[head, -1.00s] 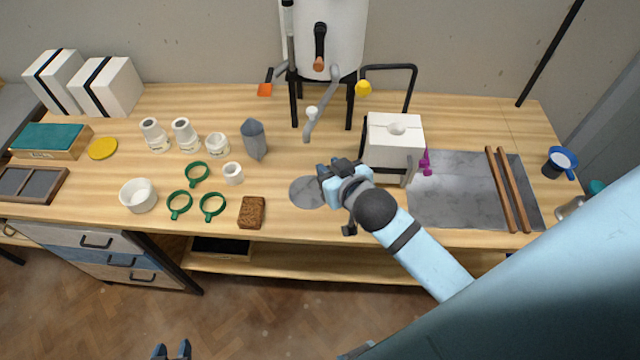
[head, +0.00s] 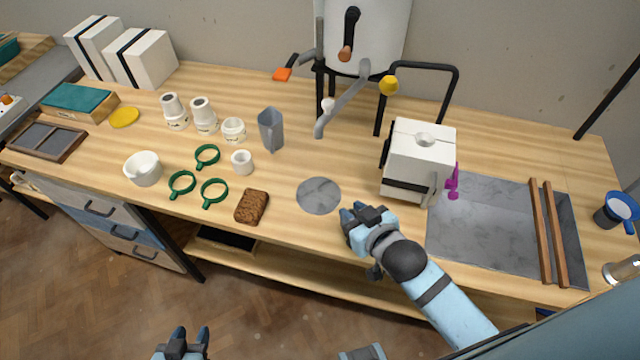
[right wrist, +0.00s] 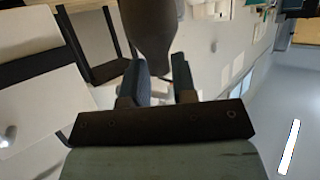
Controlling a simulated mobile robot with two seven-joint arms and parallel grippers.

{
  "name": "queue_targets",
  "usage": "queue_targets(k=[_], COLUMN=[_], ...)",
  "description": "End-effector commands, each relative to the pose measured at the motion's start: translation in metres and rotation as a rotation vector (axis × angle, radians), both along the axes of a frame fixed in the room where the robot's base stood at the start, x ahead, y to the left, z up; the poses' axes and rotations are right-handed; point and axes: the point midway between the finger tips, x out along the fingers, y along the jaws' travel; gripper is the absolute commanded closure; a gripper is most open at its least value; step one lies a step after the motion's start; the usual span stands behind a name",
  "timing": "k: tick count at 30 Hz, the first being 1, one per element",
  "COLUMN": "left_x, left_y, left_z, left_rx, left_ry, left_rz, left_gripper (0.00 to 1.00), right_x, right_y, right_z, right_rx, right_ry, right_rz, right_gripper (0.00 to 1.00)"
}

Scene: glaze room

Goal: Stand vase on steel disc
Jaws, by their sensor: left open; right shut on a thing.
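The grey steel disc (head: 319,195) lies flat on the wooden table near its front edge, with nothing on it. My right gripper (head: 356,217) is at the table's front edge, just right of and nearer than the disc. In the right wrist view, this gripper (right wrist: 160,85) is shut on a dark brown, smooth, rounded thing, seemingly the vase (right wrist: 150,30), narrow between the fingers and wider beyond. The vase cannot be made out in the head view. My left gripper (head: 186,342) is open and empty, low in front of the table.
A brown sponge (head: 251,206) and green rings (head: 214,193) lie left of the disc. A grey jug (head: 271,130) stands behind it. A white block (head: 420,155) stands to the right, beside a grey slab (head: 480,225) with two wooden strips (head: 545,235).

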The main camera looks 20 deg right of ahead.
Motion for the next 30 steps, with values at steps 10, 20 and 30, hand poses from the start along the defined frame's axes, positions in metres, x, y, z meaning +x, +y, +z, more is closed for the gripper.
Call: queue_targets(k=[10,20,30], left_x=[0.003,0.001,0.001], left_y=[0.001,0.002,0.001], left_z=[0.017,0.014,0.016], left_rx=[0.0,0.003,0.001], left_ry=[-0.011,0.0,-0.001], left_rz=[0.002,0.002,0.003], left_gripper=[0.57,0.57,0.57], right_x=[0.096,0.139,0.138], right_y=[0.019,0.027,0.027], right_z=[0.004,0.0,-0.035], right_rx=[0.001,0.001,0.001], right_ry=[-0.004,0.001,0.001], right_rz=[0.0,0.0,0.001], right_gripper=[0.92,0.92,0.92])
